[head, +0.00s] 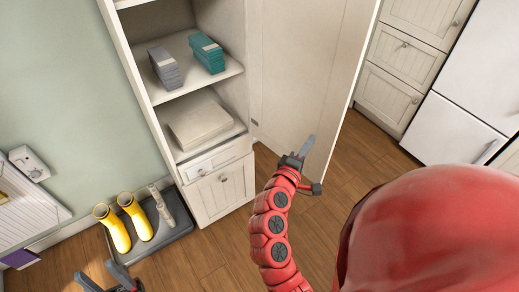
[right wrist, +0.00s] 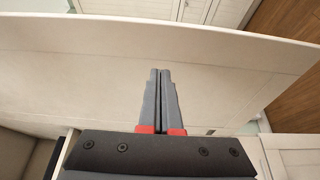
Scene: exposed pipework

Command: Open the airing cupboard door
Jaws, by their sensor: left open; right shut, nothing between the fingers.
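The airing cupboard door (head: 300,70) stands wide open, its pale inner face turned toward the shelves. The cupboard (head: 145,75) is open to view, with its shelves exposed. My right gripper (head: 311,140) is shut and empty in front of the door's inner face, near its lower part. In the right wrist view, the shut fingers (right wrist: 160,72) point across the door panel (right wrist: 85,70) toward its edge; I cannot tell if they touch it. My left gripper (head: 98,274) is open and empty at the bottom left of the head view, partly cut off.
Grey and teal folded stacks (head: 207,52) and a pale folded item (head: 199,124) lie on the shelves. A small drawer unit (head: 220,190) is below. Yellow boots (head: 117,229) stand on a dark tray (head: 177,228). White drawers (head: 403,60) are right of the door. Wooden floor is clear below it.

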